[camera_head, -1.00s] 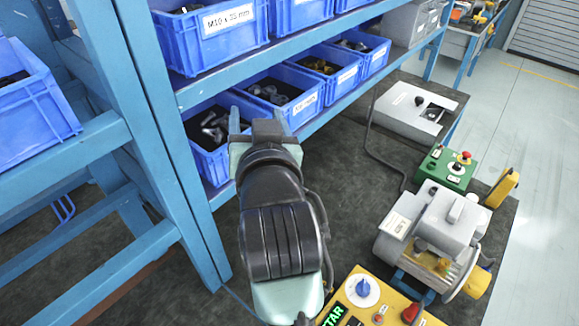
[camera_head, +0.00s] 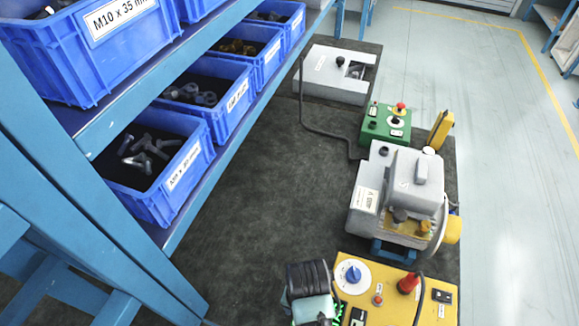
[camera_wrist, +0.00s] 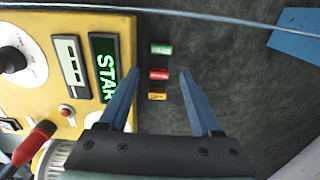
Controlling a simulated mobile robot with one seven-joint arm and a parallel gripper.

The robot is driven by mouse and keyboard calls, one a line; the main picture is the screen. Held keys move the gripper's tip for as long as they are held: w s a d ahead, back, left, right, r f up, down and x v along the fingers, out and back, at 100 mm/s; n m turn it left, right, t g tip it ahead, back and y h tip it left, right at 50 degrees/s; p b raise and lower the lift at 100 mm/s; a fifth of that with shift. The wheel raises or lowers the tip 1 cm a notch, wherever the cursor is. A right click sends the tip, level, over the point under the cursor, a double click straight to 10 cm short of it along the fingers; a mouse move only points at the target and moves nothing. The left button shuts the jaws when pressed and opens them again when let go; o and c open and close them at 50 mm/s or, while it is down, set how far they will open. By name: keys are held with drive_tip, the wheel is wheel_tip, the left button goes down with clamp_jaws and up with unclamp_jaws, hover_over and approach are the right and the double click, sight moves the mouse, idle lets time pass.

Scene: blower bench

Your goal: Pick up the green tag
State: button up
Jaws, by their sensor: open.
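The green tag (camera_wrist: 161,48) lies on the dark bench mat in the wrist view, at the far end of a short row. A red tag (camera_wrist: 159,74) and a yellow tag (camera_wrist: 157,97) lie nearer to my gripper in the same row. My gripper (camera_wrist: 161,72) is open and empty. Its two blue fingers stand on either side of the row in the picture, with their tips near the level of the red tag, and the green tag shows just beyond them. In the head view my arm covers the bench there and the tags do not show.
A yellow control box (camera_head: 385,290) with knob, display and red plug stands beside the tags. A grey blower (camera_head: 398,190), a green switch box (camera_head: 386,124) and a grey case (camera_head: 337,75) stand behind. Blue shelving with bolt bins (camera_head: 150,163) flanks the left; the mat's middle is clear.

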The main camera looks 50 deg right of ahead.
drive_tip(key=f, duration=1.3)
drive_tip(key=shift+w+f, duration=0.15)
drive_tip(key=shift+w, duration=0.05)
drive_tip(key=c, duration=1)
